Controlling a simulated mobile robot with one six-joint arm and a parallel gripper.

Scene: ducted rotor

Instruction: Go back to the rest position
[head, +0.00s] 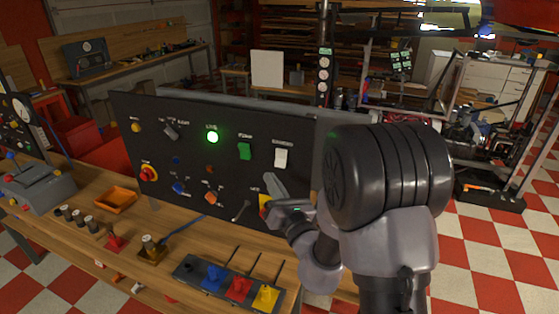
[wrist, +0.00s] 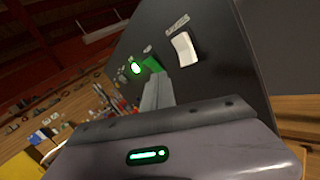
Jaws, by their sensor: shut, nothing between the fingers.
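My gripper (wrist: 156,88) shows in the wrist view with its grey fingers together and nothing between them. The fingers point toward the black control panel (wrist: 225,85), with a lit green lamp (wrist: 136,68), a green switch (wrist: 152,64) and a white switch (wrist: 184,48) beyond them. In the head view my gripper (head: 271,188) is in front of the right part of the panel (head: 225,180), below the white switch (head: 281,157). I cannot tell whether it touches the panel.
A wooden bench (head: 190,235) carries the panel, an orange tray (head: 116,200), and a base with blue, red and yellow levers (head: 238,286). A grey lever box (head: 40,185) stands at left. A metal rack (head: 470,130) stands behind right. Checkered floor (head: 490,255) is open at right.

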